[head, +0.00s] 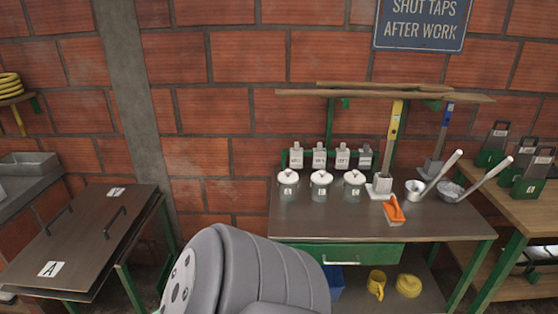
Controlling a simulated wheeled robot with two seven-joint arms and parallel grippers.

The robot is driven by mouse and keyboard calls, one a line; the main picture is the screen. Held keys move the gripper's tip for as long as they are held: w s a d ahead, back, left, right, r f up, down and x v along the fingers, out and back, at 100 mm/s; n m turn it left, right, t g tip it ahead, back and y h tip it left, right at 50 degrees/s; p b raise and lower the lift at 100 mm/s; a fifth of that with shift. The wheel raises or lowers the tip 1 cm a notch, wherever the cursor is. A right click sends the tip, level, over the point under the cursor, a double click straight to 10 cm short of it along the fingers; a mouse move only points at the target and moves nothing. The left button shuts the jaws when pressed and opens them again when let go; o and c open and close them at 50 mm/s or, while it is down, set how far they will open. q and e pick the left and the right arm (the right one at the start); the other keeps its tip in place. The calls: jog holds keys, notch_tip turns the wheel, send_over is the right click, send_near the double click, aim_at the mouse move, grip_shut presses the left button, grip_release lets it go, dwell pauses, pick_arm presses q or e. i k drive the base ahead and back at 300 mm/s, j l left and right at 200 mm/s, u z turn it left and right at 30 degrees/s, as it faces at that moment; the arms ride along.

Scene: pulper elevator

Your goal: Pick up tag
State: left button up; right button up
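Several small grey labelled pieces, which may be tags (319,158), stand in a row at the back of the metal-topped bench (330,225). Their lettering is too small to read surely. I cannot tell which one is the task's tag. Three lidded grey jars (321,184) with white labels stand just in front of them. Neither of my grippers is in view; only a grey part of my own body shows at the bottom centre.
A green drawer (340,254) is shut below. A yellow mug (376,284) stands on the lower shelf. A dark panelled table (85,235) stands left.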

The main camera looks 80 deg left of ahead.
aim_at(295, 152)
jog(key=u, duration=2.25)
